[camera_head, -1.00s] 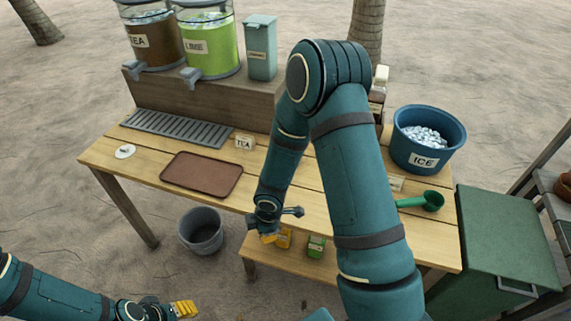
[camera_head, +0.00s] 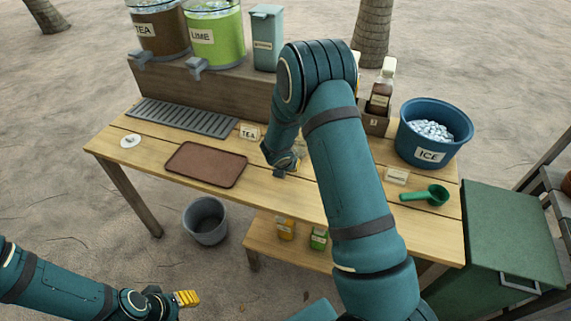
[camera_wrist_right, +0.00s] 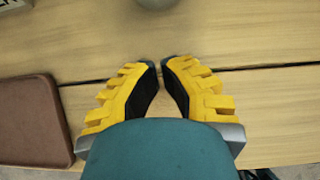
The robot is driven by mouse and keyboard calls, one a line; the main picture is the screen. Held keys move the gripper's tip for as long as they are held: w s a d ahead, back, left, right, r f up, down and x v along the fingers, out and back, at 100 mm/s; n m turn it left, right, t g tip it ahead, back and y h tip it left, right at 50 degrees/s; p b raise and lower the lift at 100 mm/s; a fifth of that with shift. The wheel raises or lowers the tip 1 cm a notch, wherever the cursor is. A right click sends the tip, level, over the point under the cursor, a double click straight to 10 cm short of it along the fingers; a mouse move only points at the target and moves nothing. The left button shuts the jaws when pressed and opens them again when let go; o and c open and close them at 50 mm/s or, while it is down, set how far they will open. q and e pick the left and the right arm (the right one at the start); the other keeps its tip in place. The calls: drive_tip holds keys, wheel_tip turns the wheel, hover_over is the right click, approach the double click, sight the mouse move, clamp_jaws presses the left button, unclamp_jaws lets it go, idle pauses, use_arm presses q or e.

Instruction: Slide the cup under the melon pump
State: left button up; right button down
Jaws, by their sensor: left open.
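My right gripper (camera_head: 286,172) is over the middle of the table in the head view, largely hidden by its own wrist. In the right wrist view its two yellow fingers (camera_wrist_right: 161,62) point over bare planks with a gap between them and nothing in it. A grey rounded thing (camera_wrist_right: 155,3) is cut off at that view's top edge; I cannot tell whether it is the cup. No cup shows clearly in the head view. I cannot identify the melon pump; bottles (camera_head: 381,92) stand behind my right arm. My left gripper (camera_head: 188,299) is open and empty, low at the left.
A brown tray (camera_head: 206,164) lies left of my right gripper, with a drip grate (camera_head: 182,117) behind it. Tea (camera_head: 160,30) and lime (camera_head: 215,35) dispensers stand on the raised shelf. An ice bucket (camera_head: 408,148) and green scoop (camera_head: 426,195) are at right.

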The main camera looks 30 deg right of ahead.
drive_tip(key=x, duration=0.3)
drive_tip(key=shift+w+d+r, duration=0.1)
drive_tip(key=shift+w+d, duration=0.05)
drive_tip(key=shift+d, duration=0.05)
drive_tip(key=shift+w+d+r+p, duration=0.15)
drive_tip(key=shift+w+d+p, duration=0.4)
drive_tip(key=shift+w+d, duration=0.6)
drive_tip(key=shift+d, duration=0.05)
